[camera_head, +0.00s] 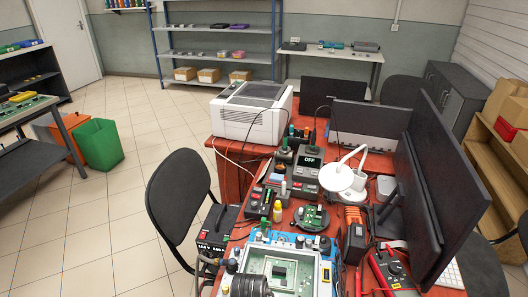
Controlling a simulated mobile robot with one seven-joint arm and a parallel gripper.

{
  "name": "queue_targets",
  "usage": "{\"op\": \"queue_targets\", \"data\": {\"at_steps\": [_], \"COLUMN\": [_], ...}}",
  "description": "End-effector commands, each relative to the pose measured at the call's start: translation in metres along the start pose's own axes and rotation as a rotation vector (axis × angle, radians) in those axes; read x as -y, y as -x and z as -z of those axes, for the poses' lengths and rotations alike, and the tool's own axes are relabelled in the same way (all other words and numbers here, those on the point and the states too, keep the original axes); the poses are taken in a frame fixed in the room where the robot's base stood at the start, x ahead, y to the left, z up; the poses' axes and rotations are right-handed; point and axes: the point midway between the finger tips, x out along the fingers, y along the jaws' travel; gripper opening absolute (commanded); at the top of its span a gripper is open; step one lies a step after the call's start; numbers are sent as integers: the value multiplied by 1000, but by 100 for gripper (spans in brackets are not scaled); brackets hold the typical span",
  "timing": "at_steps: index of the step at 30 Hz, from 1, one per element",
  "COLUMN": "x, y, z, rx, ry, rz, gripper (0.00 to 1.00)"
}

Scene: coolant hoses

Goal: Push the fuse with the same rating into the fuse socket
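I cannot make out a fuse or a fuse socket in the head view; any such parts are too small to tell among the clutter on the red-topped desk (228,172). An open blue-edged case (325,272) with a green circuit board (281,271) lies at the desk's near end. A round board with small parts (310,217) sits just behind it. A black ribbed cylinder (250,286) stands at the bottom edge, partly cut off; I cannot tell what it is. My gripper is not visible.
A white printer (250,110) stands at the desk's far end. Dark monitors (430,190) line the right side, with a white lamp (337,177) before them. A black chair (178,195) stands left of the desk.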

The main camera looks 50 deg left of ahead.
Motion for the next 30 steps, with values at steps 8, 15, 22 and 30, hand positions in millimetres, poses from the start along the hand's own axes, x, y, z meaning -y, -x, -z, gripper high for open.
{"op": "queue_targets", "data": {"at_steps": [8,15,22,30], "x": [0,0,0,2], "y": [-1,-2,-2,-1], "z": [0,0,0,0], "rx": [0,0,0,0], "ry": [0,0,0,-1], "rz": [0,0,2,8], "gripper": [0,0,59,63]}}
